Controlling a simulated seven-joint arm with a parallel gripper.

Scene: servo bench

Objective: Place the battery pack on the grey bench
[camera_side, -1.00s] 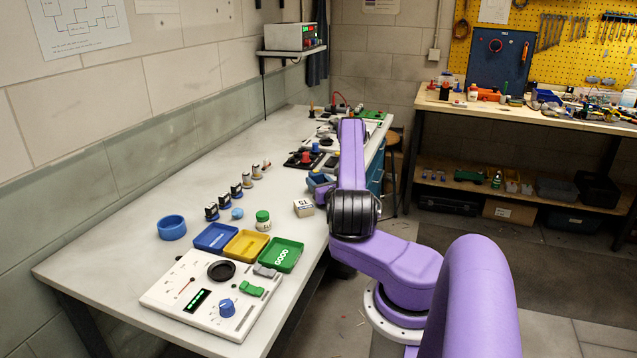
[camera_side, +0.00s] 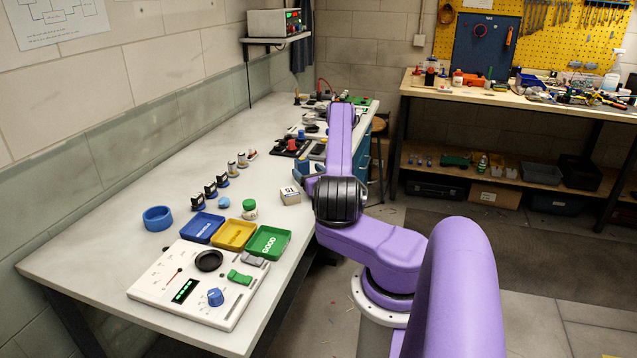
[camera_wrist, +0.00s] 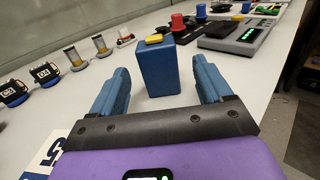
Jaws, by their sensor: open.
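A blue upright block with a yellow top piece, which I take for the battery pack (camera_wrist: 158,70), stands on the pale grey bench (camera_wrist: 100,28) in the wrist view. My gripper (camera_wrist: 164,68) is open. Its two blue fingers lie on either side of the block, with a visible gap at each side, and nothing is held. In the side view the blue fingers (camera_side: 308,170) show low at the bench's right edge, partly behind my purple arm. I cannot pick out the block from the fingers there. The bench (camera_side: 110,225) also shows in that view.
A white labelled box (camera_side: 290,195) stands just in front of my gripper. Red-knobbed devices (camera_side: 292,147) lie beyond it. Relays and cylinders (camera_side: 217,185) line up to the left. Blue, yellow and green trays (camera_side: 268,243) and a control panel (camera_side: 150,285) are nearer.

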